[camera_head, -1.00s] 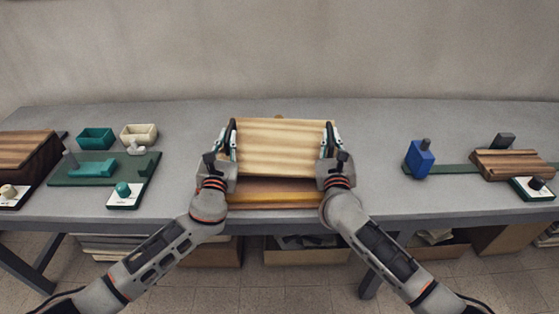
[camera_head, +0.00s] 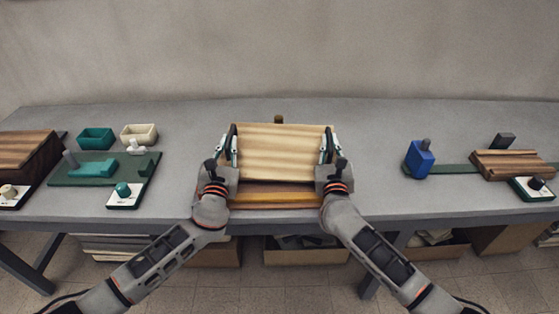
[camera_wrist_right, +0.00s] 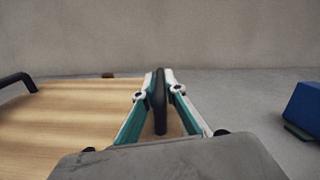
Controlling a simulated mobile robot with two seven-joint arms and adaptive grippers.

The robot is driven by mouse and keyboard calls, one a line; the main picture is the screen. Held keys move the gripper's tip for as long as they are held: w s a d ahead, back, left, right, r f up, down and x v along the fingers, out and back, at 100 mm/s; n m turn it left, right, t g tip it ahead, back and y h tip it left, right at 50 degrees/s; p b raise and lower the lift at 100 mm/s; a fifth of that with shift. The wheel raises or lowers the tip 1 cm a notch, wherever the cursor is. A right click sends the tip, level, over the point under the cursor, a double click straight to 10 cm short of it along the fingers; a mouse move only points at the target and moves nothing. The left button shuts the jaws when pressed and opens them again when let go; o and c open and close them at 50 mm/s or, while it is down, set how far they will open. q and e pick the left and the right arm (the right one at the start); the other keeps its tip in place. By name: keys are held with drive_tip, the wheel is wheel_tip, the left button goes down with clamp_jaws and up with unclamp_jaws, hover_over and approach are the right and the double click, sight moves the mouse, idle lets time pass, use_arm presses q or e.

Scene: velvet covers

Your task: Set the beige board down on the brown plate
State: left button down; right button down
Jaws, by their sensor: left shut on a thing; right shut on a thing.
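The beige board (camera_head: 280,152) has light wood grain and a dark handle at each side. It is held between my two grippers, tilted in the head view. My left gripper (camera_head: 233,150) is shut on its left handle and my right gripper (camera_head: 327,150) on its right handle. The right wrist view shows the right fingers (camera_wrist_right: 163,100) closed around the black handle (camera_wrist_right: 160,115), with the board (camera_wrist_right: 70,115) beside them. The brown plate (camera_head: 272,200) shows below the board's near edge; the board hides most of it. I cannot tell whether they touch.
A small brown post (camera_head: 279,119) stands behind the board. At left are a green plate (camera_head: 60,178), a teal bin (camera_head: 96,138), a cream bin (camera_head: 141,132) and a dark wooden block (camera_head: 25,150). At right are a blue block (camera_head: 419,160) and a brown wooden piece (camera_head: 512,164).

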use_arm(q)
drive_tip(key=shift+a+f, duration=0.15)
drive_tip(key=shift+a, duration=0.05)
use_arm(e)
drive_tip(key=shift+w+d, duration=0.1)
drive_tip(key=shift+d, duration=0.15)
use_arm(q)
drive_tip(key=c, duration=2.1)
unclamp_jaws()
drive_tip(key=shift+f, duration=0.1)
drive_tip(key=shift+c, duration=0.2)
use_arm(e)
drive_tip(key=c, duration=2.1)
unclamp_jaws()
drive_tip(key=shift+c, duration=0.2)
use_arm(q)
drive_tip(key=shift+o, duration=0.2)
drive_tip(key=shift+d, duration=0.1)
use_arm(e)
drive_tip(key=shift+o, duration=0.2)
drive_tip(key=shift+a, duration=0.1)
drive_tip(key=shift+a+f, duration=0.1)
use_arm(q)
drive_tip(key=shift+s, duration=0.1)
